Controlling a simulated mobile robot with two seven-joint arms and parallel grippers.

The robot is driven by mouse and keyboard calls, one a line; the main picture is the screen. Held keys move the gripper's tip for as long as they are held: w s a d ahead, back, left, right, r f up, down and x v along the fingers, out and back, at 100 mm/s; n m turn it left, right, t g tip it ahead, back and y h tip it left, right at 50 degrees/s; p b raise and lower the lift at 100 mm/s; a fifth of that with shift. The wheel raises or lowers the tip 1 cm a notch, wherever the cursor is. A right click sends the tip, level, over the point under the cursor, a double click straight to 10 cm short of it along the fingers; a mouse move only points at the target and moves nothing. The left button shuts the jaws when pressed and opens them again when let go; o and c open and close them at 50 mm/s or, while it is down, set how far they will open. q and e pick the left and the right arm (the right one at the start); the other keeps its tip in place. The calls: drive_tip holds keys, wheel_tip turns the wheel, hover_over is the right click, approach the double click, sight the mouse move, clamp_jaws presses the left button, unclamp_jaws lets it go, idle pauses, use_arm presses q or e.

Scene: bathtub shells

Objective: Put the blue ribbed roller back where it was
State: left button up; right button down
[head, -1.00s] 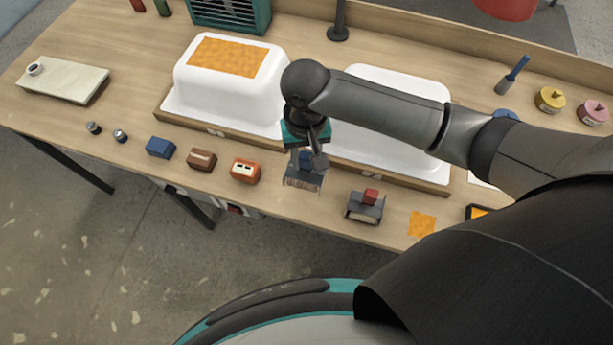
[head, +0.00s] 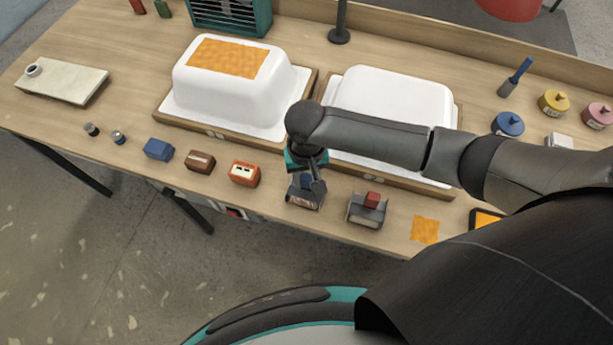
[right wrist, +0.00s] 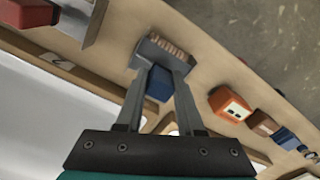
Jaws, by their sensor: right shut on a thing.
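The blue ribbed roller (head: 304,199) has a blue block on a grey frame with a ribbed light front. My right gripper (head: 307,180) points down and is shut on its blue block, which also shows between the fingers in the right wrist view (right wrist: 159,84). The roller is at the table's front edge, between an orange block and a red-topped grey roller. I cannot tell whether it touches the table. My left gripper is not in view.
The orange block (head: 244,173) is on the left and the red-topped roller (head: 367,209) close on the right. Two white tub shells (head: 232,85) (head: 391,103) stand behind on wooden bases. An orange patch (head: 425,230) lies farther right.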

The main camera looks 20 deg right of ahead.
drive_tip(key=c, duration=0.5)
unclamp_jaws()
wheel_tip(320, 180, up, 12)
drive_tip(key=shift+r+p, duration=0.15)
drive_tip(key=shift+p, duration=1.1)
